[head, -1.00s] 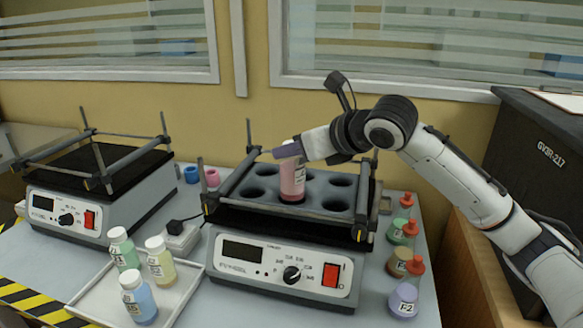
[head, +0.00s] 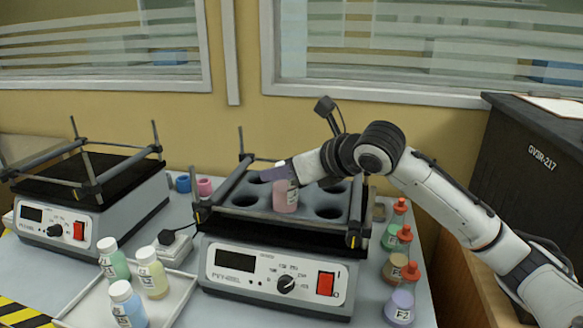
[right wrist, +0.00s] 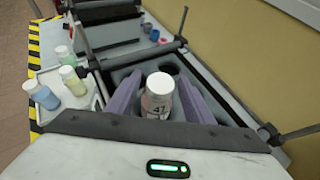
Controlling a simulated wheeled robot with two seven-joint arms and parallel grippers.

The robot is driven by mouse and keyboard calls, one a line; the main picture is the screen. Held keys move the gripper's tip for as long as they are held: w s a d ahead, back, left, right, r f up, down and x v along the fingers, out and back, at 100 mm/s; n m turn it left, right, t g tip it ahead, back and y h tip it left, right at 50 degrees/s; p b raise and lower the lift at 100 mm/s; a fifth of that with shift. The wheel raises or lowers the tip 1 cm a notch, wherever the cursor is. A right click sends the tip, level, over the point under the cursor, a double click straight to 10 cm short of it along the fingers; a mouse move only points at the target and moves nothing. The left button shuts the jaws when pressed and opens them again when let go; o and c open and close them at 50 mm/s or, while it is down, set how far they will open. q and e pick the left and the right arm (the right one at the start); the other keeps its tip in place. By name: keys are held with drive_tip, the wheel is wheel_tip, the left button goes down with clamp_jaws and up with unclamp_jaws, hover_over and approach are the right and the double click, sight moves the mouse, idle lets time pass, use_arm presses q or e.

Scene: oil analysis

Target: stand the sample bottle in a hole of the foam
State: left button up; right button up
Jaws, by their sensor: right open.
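The pink sample bottle (head: 285,197) with a white cap stands upright in the front middle hole of the grey foam (head: 307,209) on the right-hand shaker. Its lower part is hidden in the foam. My right gripper (head: 284,174) is at the bottle's upper part. In the right wrist view the purple fingers are spread on both sides of the labelled bottle (right wrist: 158,96), with gaps visible beside it. Other holes in the foam look empty. My left gripper is not in view.
A white tray (head: 176,308) holds green, yellow and blue bottles at the front left. A second shaker (head: 85,215) stands farther left. Flasks with red stoppers and a purple flask (head: 400,305) line the right. Posts and bars surround the foam.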

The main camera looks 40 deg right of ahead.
drive_tip(key=b+v, duration=0.3)
drive_tip(key=v, duration=0.9)
idle(1.2)
